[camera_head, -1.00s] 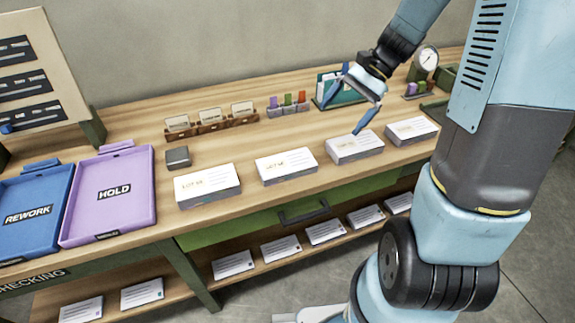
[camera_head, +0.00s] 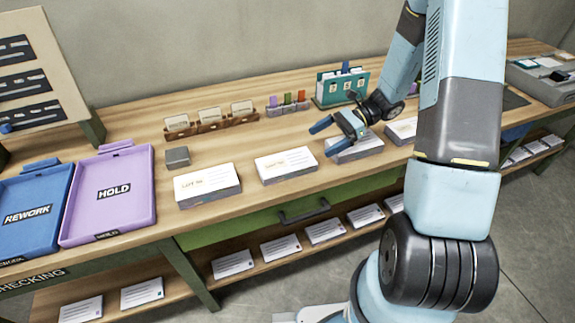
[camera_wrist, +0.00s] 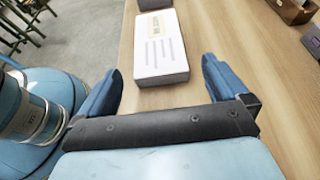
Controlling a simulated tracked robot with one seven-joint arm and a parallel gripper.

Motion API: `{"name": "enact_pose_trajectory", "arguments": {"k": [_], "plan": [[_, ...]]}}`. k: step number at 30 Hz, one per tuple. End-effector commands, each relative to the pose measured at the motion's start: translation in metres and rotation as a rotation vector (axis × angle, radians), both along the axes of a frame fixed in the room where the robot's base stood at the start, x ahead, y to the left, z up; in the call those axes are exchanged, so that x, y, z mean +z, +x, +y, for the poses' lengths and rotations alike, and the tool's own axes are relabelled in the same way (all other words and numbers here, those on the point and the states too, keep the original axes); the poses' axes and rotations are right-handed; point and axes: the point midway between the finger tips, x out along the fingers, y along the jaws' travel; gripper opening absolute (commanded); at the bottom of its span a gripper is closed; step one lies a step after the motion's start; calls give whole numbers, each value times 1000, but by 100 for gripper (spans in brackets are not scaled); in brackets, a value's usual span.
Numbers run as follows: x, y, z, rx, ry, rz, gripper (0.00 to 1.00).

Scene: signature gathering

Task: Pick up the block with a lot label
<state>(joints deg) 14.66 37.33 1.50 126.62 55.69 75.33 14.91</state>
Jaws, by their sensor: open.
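A row of pale blocks with printed tops lies along the table's front half. The left block (camera_head: 207,184) shows a lot label, as does the second block (camera_head: 286,163). The third block (camera_head: 358,148) is partly covered by my gripper (camera_head: 336,132), which is open above it. The fourth block (camera_head: 402,130) is partly hidden by my arm. In the wrist view, a labelled white block (camera_wrist: 160,48) lies ahead, between the lines of my open gripper's fingers (camera_wrist: 162,70), apart from them. Which block of the row it is I cannot tell.
A purple HOLD tray (camera_head: 138,219) and blue REWORK tray (camera_head: 60,215) lie at left. A small grey block (camera_head: 177,157), a wooden card holder (camera_head: 211,123) and a green file box (camera_head: 328,91) stand behind the row. More cards lie on the lower shelf (camera_head: 205,285).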

Motion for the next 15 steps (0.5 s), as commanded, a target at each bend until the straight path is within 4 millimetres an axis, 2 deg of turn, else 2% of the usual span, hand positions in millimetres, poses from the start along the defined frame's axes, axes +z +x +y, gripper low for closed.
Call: {"name": "enact_pose_trajectory", "arguments": {"k": [7, 15], "plan": [[-16, -12, 38, 3, -1, 2, 100], [-24, -17, 55, 2, -1, 0, 100]]}}
